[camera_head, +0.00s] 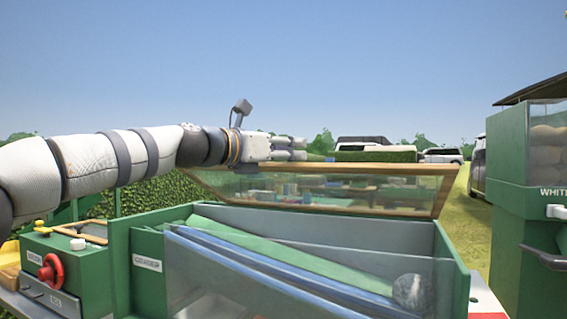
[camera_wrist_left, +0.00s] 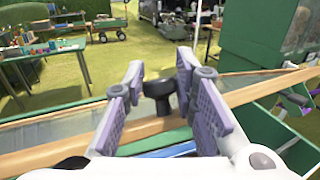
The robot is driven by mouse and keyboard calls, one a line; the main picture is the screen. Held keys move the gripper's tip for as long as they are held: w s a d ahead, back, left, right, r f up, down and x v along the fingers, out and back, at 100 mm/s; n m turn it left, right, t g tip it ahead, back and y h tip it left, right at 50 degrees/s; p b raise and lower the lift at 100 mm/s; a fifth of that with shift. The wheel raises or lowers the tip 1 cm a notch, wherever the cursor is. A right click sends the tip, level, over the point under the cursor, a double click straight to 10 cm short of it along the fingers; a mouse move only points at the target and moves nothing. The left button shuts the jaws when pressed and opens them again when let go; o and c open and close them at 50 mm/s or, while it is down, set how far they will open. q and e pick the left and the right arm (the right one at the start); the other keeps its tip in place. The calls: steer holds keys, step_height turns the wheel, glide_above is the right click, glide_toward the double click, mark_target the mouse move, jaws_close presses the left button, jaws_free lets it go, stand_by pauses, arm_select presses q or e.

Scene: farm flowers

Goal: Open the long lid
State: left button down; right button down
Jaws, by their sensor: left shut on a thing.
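The long lid is a clear panel in a wooden frame (camera_head: 400,169). It stands tilted up at the back of a long green box (camera_head: 120,265), whose inside is exposed. In the left wrist view, the lid's wooden rail (camera_wrist_left: 60,152) crosses below the fingers, and a dark round knob (camera_wrist_left: 158,92) stands at it. My left gripper (camera_head: 303,149) is at the lid's top edge. The exact contact is hard to see.
Blue and green long panels (camera_head: 270,265) lie slanted in the box, near a pale round object (camera_head: 412,290). A green cabinet (camera_head: 510,200) with a dark handle stands at the right. A control box with a red knob (camera_head: 52,269) is at the left. Open sky lies above the lid.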

arm_select(q)
steer(key=shift+w+a+r, duration=0.1)
steer(key=shift+w+r, duration=0.15)
steer(key=shift+w, duration=0.6)
steer(key=shift+w+r+b, duration=0.15)
steer(key=shift+r+b, duration=0.15)
steer(key=shift+r, duration=0.15)
steer(key=shift+d+r, duration=0.2)
steer(key=shift+r, duration=0.25)
arm_select(e)
steer(key=shift+s+f, duration=0.45)
steer(key=shift+f, duration=0.05)
